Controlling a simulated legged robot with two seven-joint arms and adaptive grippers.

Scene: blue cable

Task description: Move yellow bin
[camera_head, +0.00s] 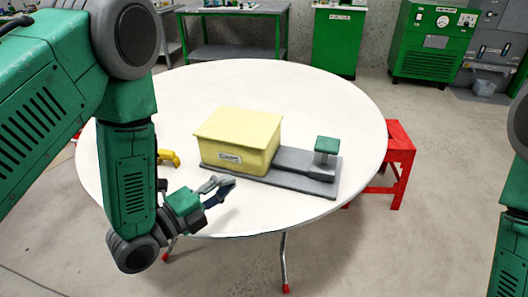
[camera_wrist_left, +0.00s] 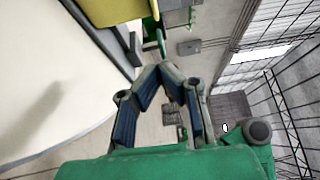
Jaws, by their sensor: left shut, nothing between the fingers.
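The yellow bin (camera_head: 239,139) is a closed box with a small label on its front. It sits on the left part of a grey base plate (camera_head: 305,183) on the round white table. In the left wrist view the yellow bin (camera_wrist_left: 115,10) shows only partly, at the top edge. My left gripper (camera_head: 229,184) is in front of the bin near the table's front edge, apart from it. In the left wrist view the left gripper's fingers (camera_wrist_left: 165,72) come together at the tips with nothing between them. My right gripper is out of view.
A grey block with a green-topped post (camera_head: 326,150) stands on the plate right of the bin. A yellow object (camera_head: 169,158) lies left of the bin, partly hidden by my left arm. The white table (camera_head: 330,95) is clear behind. A red stool (camera_head: 398,160) stands at right.

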